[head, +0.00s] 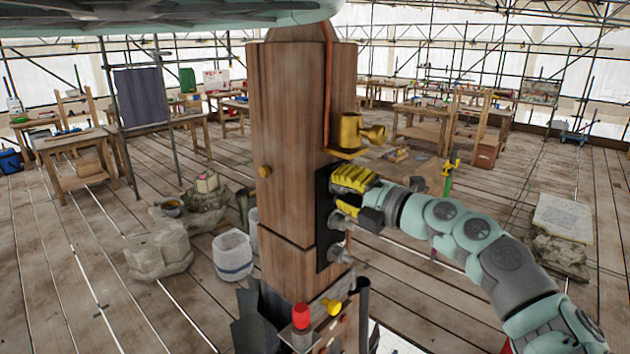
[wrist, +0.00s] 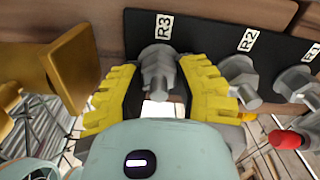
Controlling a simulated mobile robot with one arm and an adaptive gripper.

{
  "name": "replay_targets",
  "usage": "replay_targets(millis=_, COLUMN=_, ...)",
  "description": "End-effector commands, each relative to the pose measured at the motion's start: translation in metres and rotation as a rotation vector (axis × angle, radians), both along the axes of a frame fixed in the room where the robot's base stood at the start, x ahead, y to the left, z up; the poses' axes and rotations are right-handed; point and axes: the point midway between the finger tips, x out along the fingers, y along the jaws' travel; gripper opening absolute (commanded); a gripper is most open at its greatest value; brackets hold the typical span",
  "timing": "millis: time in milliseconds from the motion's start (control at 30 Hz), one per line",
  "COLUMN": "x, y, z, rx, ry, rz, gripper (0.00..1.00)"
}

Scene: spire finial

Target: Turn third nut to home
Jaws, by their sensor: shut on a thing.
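The third nut (wrist: 158,62) is a grey metal nut on a stud, under the label R3 on a black plate (wrist: 215,25). My gripper (wrist: 158,80) has its yellow ribbed fingers on both sides of this nut and is shut on it. In the head view my gripper (head: 350,192) reaches in from the right to the upper part of the black plate (head: 322,235) on the wooden post (head: 290,140). It hides the third nut there. The R2 nut (wrist: 240,78) and the R1 nut (wrist: 295,82) sit to the right in the wrist view, apart from the nut I hold.
A brass fitting (head: 352,135) juts out just above my gripper; it shows at the left of the wrist view (wrist: 72,65). A red-capped piece (head: 301,318) stands below the plate. Workbenches (head: 75,150) are far behind. Floor right of the post is mostly open.

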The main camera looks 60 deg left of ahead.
Motion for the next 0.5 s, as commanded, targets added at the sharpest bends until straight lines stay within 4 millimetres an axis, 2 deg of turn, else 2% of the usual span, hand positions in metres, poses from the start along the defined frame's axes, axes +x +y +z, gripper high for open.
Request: replay_targets(millis=500, x=-0.002, y=0.0008, z=0.0041, rx=-0.111, ry=0.449, rz=0.003, gripper=0.0)
